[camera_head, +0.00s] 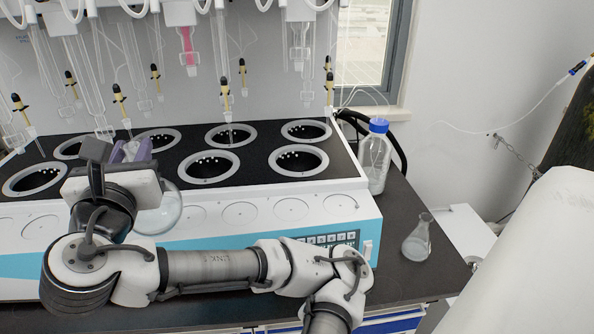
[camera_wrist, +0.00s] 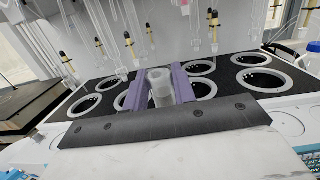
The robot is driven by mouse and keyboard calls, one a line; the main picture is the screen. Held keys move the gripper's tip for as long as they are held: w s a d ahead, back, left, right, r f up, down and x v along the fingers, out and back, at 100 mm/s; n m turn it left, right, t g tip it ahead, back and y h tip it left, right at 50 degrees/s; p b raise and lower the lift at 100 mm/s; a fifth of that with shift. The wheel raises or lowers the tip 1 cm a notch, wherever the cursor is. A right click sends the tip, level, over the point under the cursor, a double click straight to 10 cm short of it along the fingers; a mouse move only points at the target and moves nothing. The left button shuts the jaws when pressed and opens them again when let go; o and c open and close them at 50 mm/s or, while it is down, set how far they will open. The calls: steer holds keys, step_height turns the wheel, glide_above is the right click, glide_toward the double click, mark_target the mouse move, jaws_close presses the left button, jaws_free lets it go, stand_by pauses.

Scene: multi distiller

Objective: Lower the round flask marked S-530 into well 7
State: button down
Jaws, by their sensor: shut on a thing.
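My gripper (camera_head: 130,152) is shut on the neck of a clear round flask (camera_head: 162,214). The flask's round body hangs below my gripper, overlapping the front edge of the distiller block (camera_head: 255,187) in the head view. In the wrist view the purple fingers (camera_wrist: 161,88) flank the clear neck (camera_wrist: 160,92). No S-530 marking is legible. The black top has two rows of ringed round wells, such as a front one (camera_head: 208,167), the front right one (camera_head: 298,160) and a back one (camera_head: 230,135). I cannot read well numbers. My gripper and arm hide part of the front row.
Glass tubes and black-tipped droppers (camera_head: 225,95) hang over the wells. A blue-capped bottle (camera_head: 374,158) stands right of the block. A conical flask (camera_head: 417,240) stands on the dark bench (camera_head: 415,285). A control panel (camera_head: 330,238) is on the block's front.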

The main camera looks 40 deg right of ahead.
steer(key=shift+r, duration=0.1)
stand_by(0.3)
steer(key=shift+r+p, duration=1)
steer(key=shift+r, duration=0.5)
steer(key=shift+f, duration=0.1)
